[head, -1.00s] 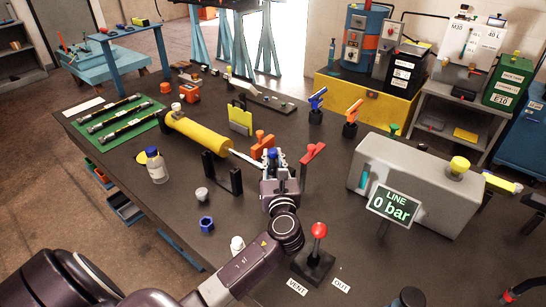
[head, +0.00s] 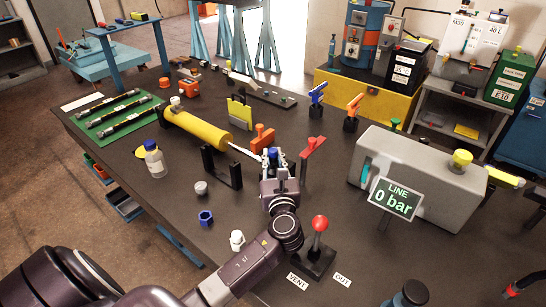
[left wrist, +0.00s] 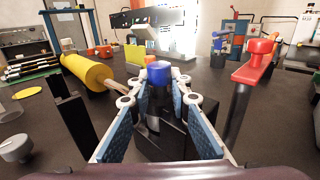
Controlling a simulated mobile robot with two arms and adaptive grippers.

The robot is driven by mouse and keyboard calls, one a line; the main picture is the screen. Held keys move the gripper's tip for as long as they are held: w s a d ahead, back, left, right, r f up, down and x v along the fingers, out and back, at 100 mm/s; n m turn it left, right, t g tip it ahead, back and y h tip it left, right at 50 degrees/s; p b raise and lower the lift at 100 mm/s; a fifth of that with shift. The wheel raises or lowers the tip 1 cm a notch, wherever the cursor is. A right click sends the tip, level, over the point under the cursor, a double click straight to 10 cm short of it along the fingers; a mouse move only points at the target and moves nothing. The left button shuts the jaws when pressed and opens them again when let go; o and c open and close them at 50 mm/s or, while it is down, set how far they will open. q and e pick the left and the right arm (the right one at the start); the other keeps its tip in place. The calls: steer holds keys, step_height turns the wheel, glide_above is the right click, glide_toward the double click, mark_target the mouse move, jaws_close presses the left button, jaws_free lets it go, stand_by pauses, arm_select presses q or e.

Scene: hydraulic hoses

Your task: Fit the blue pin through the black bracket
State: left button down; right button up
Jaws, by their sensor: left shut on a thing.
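The blue pin (head: 272,153) stands roughly upright in my left gripper (head: 276,165), its blue head above the fingers. In the left wrist view the blue pin (left wrist: 158,75) sits between the blue-padded fingers of my left gripper (left wrist: 158,108); its lower part is partly hidden in shadow. The black bracket (head: 207,161), with two uprights, stands on the table left of my gripper, apart from it. Its dark uprights show left of the fingers in the left wrist view (left wrist: 74,118). The yellow cylinder (head: 205,131) lies behind the bracket, its thin rod pointing toward my gripper. My right gripper is not in view.
A red-handled stand (head: 313,146) is close right of my left gripper, and an orange piece (head: 262,137) is behind it. A red-knobbed lever (head: 319,224), a blue nut (head: 206,217) and a grey box (head: 420,190) stand nearby. Table in front of the bracket is mostly clear.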

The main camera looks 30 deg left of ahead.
arm_select(q)
steer(key=c, duration=1.7)
jaws_free()
steer(key=shift+s+f, duration=0.1)
steer(key=shift+f, duration=0.1)
steer(key=shift+f, duration=0.1)
steer(key=shift+d, duration=0.15)
steer(key=shift+s+d+f, duration=0.15)
steer(key=shift+s+f, duration=0.05)
steer(key=shift+s, duration=0.1)
steer(key=v, duration=1)
steer(key=shift+s+d+r, duration=0.15)
steer(key=shift+d+r, duration=0.15)
steer(key=shift+d, duration=0.1)
steer(key=shift+s+d+r, duration=0.1)
steer(key=shift+s+d, duration=0.05)
steer(key=shift+s, duration=0.05)
